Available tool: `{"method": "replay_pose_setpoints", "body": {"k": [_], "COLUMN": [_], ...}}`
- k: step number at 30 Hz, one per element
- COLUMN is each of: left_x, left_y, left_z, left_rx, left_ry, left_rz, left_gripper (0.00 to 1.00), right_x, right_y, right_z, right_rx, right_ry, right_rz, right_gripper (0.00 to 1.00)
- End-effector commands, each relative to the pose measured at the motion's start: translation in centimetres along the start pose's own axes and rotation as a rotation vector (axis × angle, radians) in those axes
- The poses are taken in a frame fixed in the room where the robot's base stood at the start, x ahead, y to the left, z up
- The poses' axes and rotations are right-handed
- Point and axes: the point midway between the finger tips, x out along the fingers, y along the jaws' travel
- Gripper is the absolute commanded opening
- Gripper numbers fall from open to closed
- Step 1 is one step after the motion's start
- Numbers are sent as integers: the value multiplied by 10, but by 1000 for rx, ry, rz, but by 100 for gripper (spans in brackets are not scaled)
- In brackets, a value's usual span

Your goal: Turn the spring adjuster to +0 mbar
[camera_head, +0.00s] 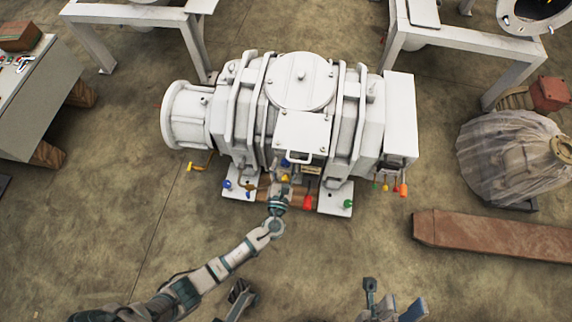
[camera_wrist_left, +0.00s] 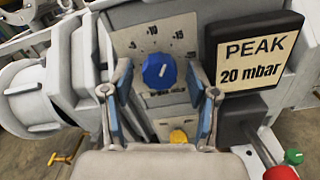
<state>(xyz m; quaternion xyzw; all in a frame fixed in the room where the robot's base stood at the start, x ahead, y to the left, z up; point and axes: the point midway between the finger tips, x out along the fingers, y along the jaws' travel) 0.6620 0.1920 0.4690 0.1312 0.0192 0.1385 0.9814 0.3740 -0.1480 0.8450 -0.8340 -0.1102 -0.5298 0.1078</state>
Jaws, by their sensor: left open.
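The spring adjuster is a round blue knob (camera_wrist_left: 159,71) on a grey dial plate (camera_wrist_left: 182,24) in the left wrist view. Its white pointer line points up, tilted slightly right. The scale marks above are small; one seems to read +10. My left gripper (camera_wrist_left: 158,80) is open, with one blue-padded finger on each side of the knob. I cannot tell whether the pads touch it. In the head view my left gripper (camera_head: 284,184) is at the front of the white vacuum machine (camera_head: 300,85). Parts at the bottom edge seem to belong to my right gripper (camera_head: 393,300); its jaws are unclear.
A black box with a PEAK 20 mbar label (camera_wrist_left: 252,62) stands right of the dial. A yellow knob (camera_wrist_left: 178,136) is below it. Red (camera_wrist_left: 281,173) and green (camera_wrist_left: 294,157) knobs are at lower right. A rusty beam (camera_head: 490,236) lies on the floor, right.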

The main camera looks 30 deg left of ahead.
Motion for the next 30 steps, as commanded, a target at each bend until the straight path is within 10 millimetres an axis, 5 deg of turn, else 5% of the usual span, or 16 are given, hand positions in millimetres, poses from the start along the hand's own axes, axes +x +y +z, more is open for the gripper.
{"method": "replay_pose_setpoints", "body": {"k": [4, 12, 30], "left_x": [0, 0, -1], "left_y": [0, 0, -2], "left_z": [1, 0, -2], "left_rx": [-1, -1, -202], "left_ry": [0, 0, 3], "left_rz": [0, 0, -2], "left_gripper": [59, 0, 0], "right_x": [0, 0, -4], "right_y": [0, 0, 0], "right_z": [0, 0, 6], "right_rx": [0, 0, -1], "right_ry": [1, 1, -6], "right_rz": [0, 0, -3], "right_gripper": [40, 40, 40]}}
